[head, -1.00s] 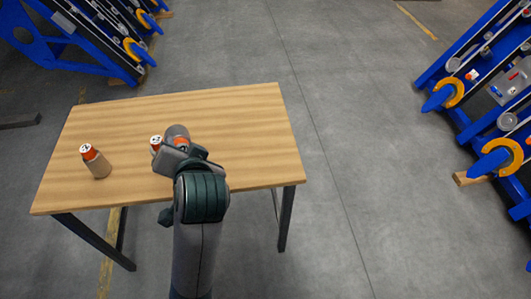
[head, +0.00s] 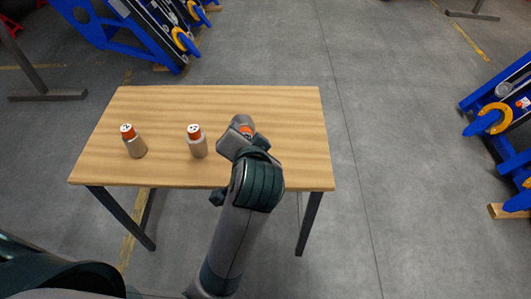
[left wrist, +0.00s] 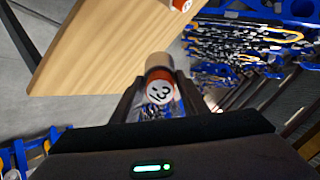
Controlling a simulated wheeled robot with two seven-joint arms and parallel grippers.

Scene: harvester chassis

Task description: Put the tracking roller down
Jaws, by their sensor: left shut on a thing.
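In the head view the held roller (head: 246,131) is partly hidden by the gripper, over the right half of the wooden table (head: 285,110). I cannot tell its height above the top. Two similar rollers stand on the table to the left: one in the middle (head: 197,141) and one farther left (head: 134,141). My right gripper is not in view.
The table's right part and back strip are clear. Blue racks with yellow rings stand at the back left (head: 150,35) and at the right (head: 500,110). A dark metal stand (head: 45,95) is at the far left. Grey floor lies open right of the table.

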